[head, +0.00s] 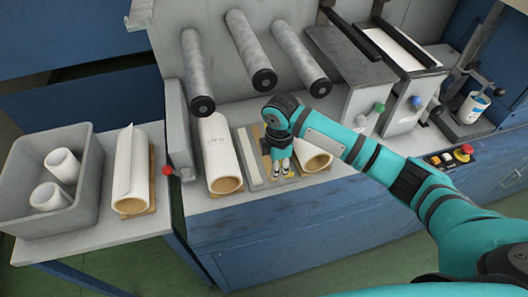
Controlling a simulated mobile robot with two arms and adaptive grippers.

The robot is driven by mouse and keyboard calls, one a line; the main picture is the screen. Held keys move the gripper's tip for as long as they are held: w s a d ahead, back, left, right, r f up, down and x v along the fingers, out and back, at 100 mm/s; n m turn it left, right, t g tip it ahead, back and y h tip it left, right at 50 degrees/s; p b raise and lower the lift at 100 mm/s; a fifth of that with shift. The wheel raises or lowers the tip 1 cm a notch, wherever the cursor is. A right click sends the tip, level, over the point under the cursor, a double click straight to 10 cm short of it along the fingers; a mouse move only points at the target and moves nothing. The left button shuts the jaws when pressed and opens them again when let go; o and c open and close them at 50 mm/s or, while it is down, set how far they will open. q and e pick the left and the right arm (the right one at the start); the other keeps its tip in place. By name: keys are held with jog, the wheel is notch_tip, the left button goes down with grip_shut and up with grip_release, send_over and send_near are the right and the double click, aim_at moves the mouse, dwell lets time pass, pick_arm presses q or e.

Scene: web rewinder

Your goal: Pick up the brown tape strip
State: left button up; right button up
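A tan-brown strip (265,172) shows on a small plate between two white rolls on the grey machine table. It seems to be the brown tape strip, but my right gripper hides much of it. Grey strips (246,151) lie beside it on the left. My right gripper (281,173) points down over the right part of the plate, with its two fingertips close to the surface. The picture is too small to show whether they touch the strip or have anything between them. My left gripper is not in view.
Grey rollers (249,48) jut out above. A side table at left holds a grey bin (88,190) and another roll (130,168). A red button (463,152) is at right.

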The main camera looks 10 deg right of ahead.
aim_at(276, 181)
jog(key=shift+w+f+p, duration=0.1)
jog(key=shift+f+p, duration=0.5)
jog(key=shift+f, duration=1.75)
grip_shut()
jog(key=shift+r, duration=0.15)
